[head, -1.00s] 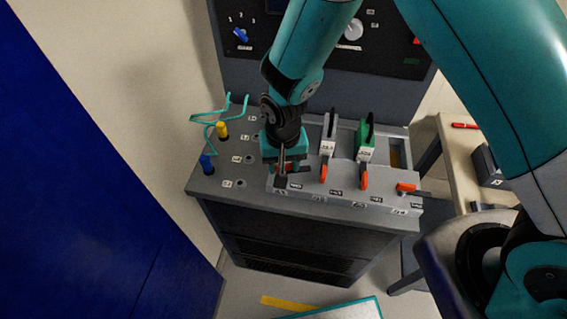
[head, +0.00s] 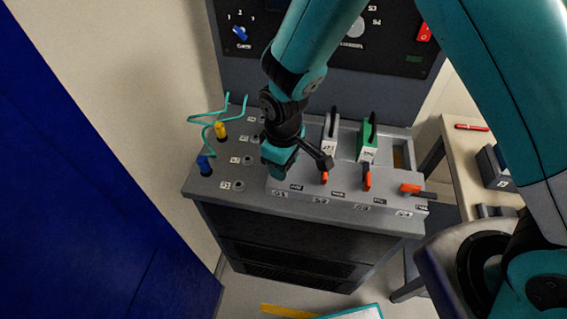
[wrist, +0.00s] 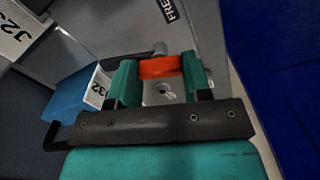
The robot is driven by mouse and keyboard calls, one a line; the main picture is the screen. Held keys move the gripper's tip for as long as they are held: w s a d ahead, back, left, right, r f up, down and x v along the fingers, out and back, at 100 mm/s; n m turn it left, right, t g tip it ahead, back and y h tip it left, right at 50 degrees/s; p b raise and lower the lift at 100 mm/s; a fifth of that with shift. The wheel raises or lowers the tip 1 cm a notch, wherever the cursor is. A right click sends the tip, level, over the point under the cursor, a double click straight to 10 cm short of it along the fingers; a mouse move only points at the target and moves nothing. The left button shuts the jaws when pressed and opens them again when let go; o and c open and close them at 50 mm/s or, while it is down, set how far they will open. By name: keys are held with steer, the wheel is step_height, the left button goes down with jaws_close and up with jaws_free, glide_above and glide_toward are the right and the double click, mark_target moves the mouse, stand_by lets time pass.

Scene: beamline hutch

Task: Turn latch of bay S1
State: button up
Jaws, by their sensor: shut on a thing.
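The bay row's grey front ledge (head: 300,198) carries labels, with S1 (head: 279,194) at its left end. My gripper (head: 284,172) is at the S1 end and hides the latch there in the head view. In the wrist view, an orange latch handle (wrist: 160,67) sits between the teal fingers of my gripper, which is shut on it. A grey plate with a screw shows just below the handle. A "FREE" label (wrist: 168,10) is printed beyond it. A blue block (wrist: 72,97) with a white label lies left of the fingers.
Orange latches of the neighbouring bays (head: 324,178) (head: 367,178) stand close to the right, and another (head: 410,188) lies sideways. A grey module (head: 330,135) and a green module (head: 367,140) stand behind.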

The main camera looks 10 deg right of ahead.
steer(key=shift+n, duration=1.4)
steer(key=shift+w+n, duration=0.1)
steer(key=shift+n, duration=0.2)
steer(key=o, duration=0.9)
steer(key=shift+r, duration=0.15)
step_height(320, 180, up, 17)
steer(key=b, duration=0.3)
steer(key=shift+r, duration=0.1)
